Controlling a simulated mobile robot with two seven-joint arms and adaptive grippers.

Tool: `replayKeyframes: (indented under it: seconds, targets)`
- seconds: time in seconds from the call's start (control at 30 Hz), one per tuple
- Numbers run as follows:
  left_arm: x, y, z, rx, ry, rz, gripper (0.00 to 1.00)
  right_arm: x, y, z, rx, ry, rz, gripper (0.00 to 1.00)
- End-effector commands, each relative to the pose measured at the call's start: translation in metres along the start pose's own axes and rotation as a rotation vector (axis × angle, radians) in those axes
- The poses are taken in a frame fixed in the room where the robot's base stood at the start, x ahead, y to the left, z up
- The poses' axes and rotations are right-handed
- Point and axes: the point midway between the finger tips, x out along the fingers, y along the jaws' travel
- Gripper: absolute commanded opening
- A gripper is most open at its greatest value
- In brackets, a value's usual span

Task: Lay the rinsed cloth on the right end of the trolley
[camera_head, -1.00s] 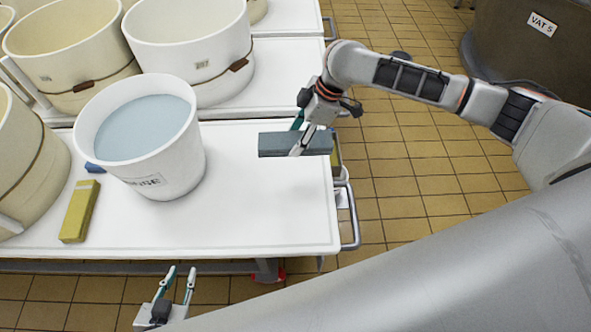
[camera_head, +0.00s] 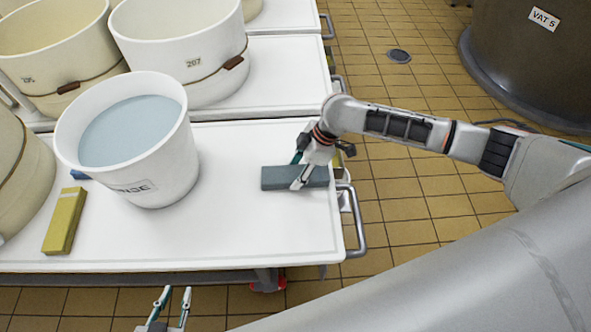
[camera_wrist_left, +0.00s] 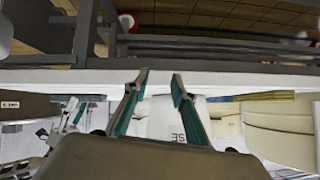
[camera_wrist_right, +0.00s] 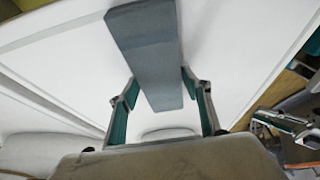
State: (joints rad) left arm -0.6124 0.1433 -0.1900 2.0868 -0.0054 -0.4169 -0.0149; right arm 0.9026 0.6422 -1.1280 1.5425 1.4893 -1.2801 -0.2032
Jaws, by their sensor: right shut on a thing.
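The cloth (camera_head: 281,179) is a folded grey-blue strip at the right end of the white trolley (camera_head: 250,235). It lies flat and level, at or just above the trolley top; I cannot tell whether it touches. My right gripper (camera_head: 300,184) is shut on it, one finger on each side. In the right wrist view the cloth (camera_wrist_right: 147,50) runs between the fingers of the gripper (camera_wrist_right: 158,85). My left gripper (camera_head: 173,292) is open and empty in front of the trolley's front edge. It also shows in the left wrist view (camera_wrist_left: 160,78).
A white rinse bucket (camera_head: 170,165) of bluish water stands left of the cloth. A yellow-green block (camera_head: 63,222) and a partly hidden blue item (camera_head: 79,174) lie further left. A metal handle (camera_head: 357,225) edges the trolley's right side. The trolley top between bucket and cloth is clear.

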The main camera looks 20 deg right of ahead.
Motion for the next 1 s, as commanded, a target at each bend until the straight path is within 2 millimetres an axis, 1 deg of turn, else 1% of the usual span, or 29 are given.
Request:
replayKeyframes:
  seconds: [0.13,0.3,0.33,0.4,0.77,0.87,1.0]
  targets:
    - [-0.001,-0.003,-0.013,0.002,0.022,-0.003,0.26,-0.001,0.002,-0.001,-0.002,0.003,0.005,0.21]
    - [0.001,-0.003,-0.014,0.004,0.025,-0.004,0.26,0.000,0.002,-0.001,-0.001,0.002,0.005,0.21]
    - [0.001,-0.003,-0.014,0.004,0.024,-0.004,0.26,0.001,0.001,0.000,-0.001,0.000,0.004,0.51]
    - [0.001,-0.003,-0.013,0.004,0.023,-0.003,0.26,0.000,0.002,0.000,-0.001,0.001,0.004,0.65]
    - [0.001,-0.003,-0.011,0.004,0.019,-0.002,0.26,-0.001,0.002,-0.001,-0.002,0.001,0.004,0.65]
    - [0.000,-0.004,-0.015,0.006,0.025,-0.005,0.26,-0.011,0.003,-0.001,-0.003,0.001,0.007,0.65]
    - [-0.001,-0.008,-0.019,0.008,0.025,-0.010,0.26,-0.036,0.004,-0.003,-0.004,0.002,0.011,0.65]
